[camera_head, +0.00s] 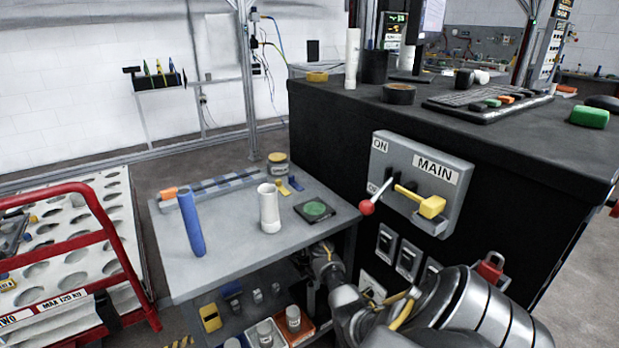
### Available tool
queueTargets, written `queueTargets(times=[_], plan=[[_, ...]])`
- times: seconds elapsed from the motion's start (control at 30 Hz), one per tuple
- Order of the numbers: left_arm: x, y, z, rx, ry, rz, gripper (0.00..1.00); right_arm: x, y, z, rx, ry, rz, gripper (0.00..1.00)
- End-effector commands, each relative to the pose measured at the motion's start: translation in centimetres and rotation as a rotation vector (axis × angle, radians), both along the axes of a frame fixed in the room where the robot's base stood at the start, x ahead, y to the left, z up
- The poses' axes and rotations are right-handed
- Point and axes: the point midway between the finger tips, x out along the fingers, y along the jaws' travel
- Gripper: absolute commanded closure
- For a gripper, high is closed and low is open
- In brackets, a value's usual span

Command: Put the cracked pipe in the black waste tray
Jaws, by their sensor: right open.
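A white pipe (268,210) stands upright on the grey worktable (235,252). A blue pipe (191,222) stands to its left, tilted slightly. No crack can be made out on either, so I cannot tell which is the cracked pipe. I cannot pick out a black waste tray for certain; a small black square with a green disc (315,210) lies right of the white pipe. My right gripper (306,260) is open at the table's front right edge, below and right of the white pipe, apart from it; its fingers are partly hidden. My left gripper is out of view.
A black cabinet with a MAIN switch panel (422,180), its red-knobbed lever projecting, stands right of the table. A lower shelf holds bins with small parts (290,322). A red-framed cart (85,235) stands left.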

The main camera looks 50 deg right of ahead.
Motion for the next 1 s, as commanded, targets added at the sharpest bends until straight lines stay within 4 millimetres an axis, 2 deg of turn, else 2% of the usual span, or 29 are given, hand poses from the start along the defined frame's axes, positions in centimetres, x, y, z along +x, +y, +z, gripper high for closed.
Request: queueTargets(times=[0.17, 0.27, 0.47, 0.63, 0.73, 0.87, 1.0], plan=[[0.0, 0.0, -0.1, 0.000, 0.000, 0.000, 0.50, 0.1, 0.5, 0.0, -0.032, -0.033, -0.030, 0.50], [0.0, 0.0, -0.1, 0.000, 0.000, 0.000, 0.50, 0.3, 1.7, 0.3, -0.083, -0.110, -0.096, 0.50], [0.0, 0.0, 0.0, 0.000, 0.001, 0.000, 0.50, 1.0, 6.8, 1.8, -0.131, -0.357, -0.255, 0.50], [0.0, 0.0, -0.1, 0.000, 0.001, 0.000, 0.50, 0.0, 13.1, 2.4, -0.054, -0.539, -0.393, 0.50], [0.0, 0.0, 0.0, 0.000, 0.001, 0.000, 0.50, -1.9, 16.9, 0.5, 0.028, -0.573, -0.504, 0.50], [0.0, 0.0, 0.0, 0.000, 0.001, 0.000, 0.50, -5.4, 20.9, -3.4, 0.114, -0.544, -0.653, 0.50], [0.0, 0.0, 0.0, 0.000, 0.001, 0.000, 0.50, -10.3, 24.8, -8.3, 0.179, -0.471, -0.822, 0.50]])
